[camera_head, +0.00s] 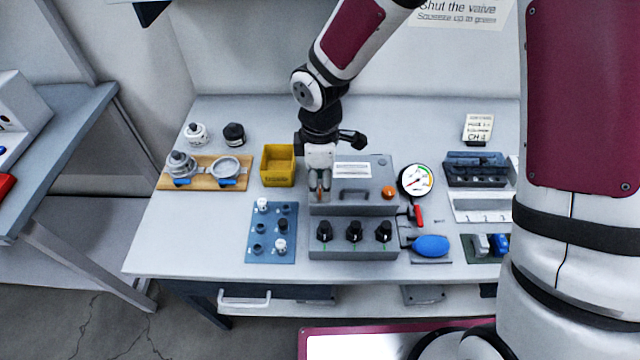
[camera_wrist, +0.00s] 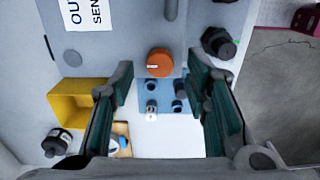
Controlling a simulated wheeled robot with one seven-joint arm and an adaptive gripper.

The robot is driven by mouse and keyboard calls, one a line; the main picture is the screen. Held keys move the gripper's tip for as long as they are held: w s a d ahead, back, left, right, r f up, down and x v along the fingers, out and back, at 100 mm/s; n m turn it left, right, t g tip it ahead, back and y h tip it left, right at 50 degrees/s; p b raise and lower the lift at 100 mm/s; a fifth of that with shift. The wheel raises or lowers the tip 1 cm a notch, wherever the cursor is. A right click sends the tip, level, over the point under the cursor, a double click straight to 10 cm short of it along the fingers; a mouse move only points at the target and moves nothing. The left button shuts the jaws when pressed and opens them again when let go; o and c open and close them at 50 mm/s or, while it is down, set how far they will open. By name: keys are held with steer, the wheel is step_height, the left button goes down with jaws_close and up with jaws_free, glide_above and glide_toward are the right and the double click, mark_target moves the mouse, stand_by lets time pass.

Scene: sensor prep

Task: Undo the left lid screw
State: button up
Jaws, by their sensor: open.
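The grey box (camera_head: 371,172) stands mid-table, with a lid handle (camera_head: 353,193) and an orange screw (camera_head: 389,192) at its right. My gripper (camera_head: 320,197) points down over the left side of the lid and hides most of that spot in the head view. In the wrist view, an orange screw (camera_wrist: 159,62) with a pale mark shows between the two open fingers (camera_wrist: 161,75). Both fingers look clear of it, with a gap on each side. How far the fingertips are above it, I cannot tell.
A yellow bin (camera_head: 278,165) stands just left of the box. A blue plate (camera_head: 257,249) with several small fittings lies in front-left of it. Black knobs (camera_head: 354,231) line the box's lower front. A round gauge (camera_head: 416,180) stands at its right.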

mark_target(320, 190)
step_height(320, 190, up, 10)
stand_by(0.4)
stand_by(0.3)
steer(key=s+d+r+m+t+h, duration=0.1)
steer(key=s+d+r+m, duration=0.25)
steer(key=d+r, duration=0.25)
steer(key=s+d+r+m+t, duration=0.2)
steer(key=d+r+m, duration=0.3)
steer(key=r, duration=0.1)
steer(key=s+d+r+m+t, duration=0.1)
steer(key=s+d+r+m, duration=0.1)
steer(key=s, duration=0.4)
steer(key=s+d+r+m+t+y, duration=0.1)
steer(key=s+d+r+m, duration=0.2)
steer(key=s+d+m, duration=0.2)
steer(key=shift+s+d+r+m, duration=0.15)
steer(key=shift+s+m, duration=0.35)
steer(key=shift+m, duration=0.65)
